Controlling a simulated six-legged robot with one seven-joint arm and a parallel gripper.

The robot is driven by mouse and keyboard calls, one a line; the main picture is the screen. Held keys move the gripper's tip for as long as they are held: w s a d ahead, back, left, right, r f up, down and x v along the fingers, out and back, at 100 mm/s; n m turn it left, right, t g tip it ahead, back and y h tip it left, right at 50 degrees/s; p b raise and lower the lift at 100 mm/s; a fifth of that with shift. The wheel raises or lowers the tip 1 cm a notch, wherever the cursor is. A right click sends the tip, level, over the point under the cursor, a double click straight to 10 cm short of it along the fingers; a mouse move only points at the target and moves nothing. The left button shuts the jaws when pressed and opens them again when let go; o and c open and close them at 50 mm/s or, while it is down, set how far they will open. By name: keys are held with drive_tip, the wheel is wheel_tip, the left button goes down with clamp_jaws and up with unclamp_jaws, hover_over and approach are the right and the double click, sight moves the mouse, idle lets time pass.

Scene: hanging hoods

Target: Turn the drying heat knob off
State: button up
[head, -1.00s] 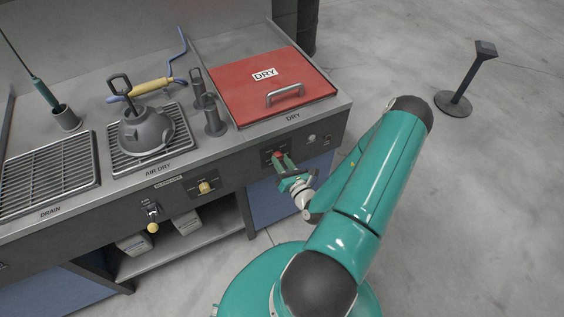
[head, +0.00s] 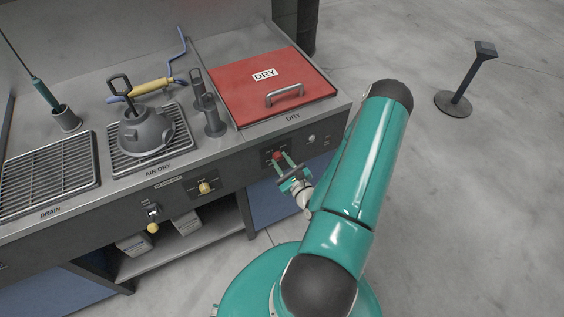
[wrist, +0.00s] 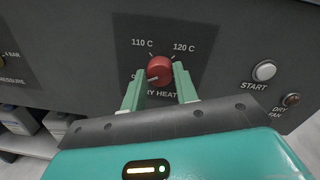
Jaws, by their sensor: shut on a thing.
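The red drying heat knob (head: 276,156) is on the dark front panel below the red DRY lid. In the wrist view the knob (wrist: 160,67) sits between my two green fingers. Its white mark points to the lower left, towards a partly hidden label starting with "O". The labels 110 C and 120 C show above it. My gripper (wrist: 159,75) is shut on the knob, one finger on each side. In the head view my gripper (head: 281,161) reaches the panel from the front. The lower lettering is partly covered by my fingers.
A white START button (wrist: 264,71) and a small dry fan button (wrist: 291,100) are right of the knob. The red DRY lid (head: 240,90) is closed above. A yellow knob (head: 205,188) is further left on the panel. A post (head: 470,75) stands on open floor at right.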

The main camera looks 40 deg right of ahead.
drive_tip(key=shift+w, duration=0.1)
idle(0.3)
drive_tip(key=o, duration=1)
drive_tip(key=shift+c, duration=0.2)
drive_tip(key=v, duration=1.4)
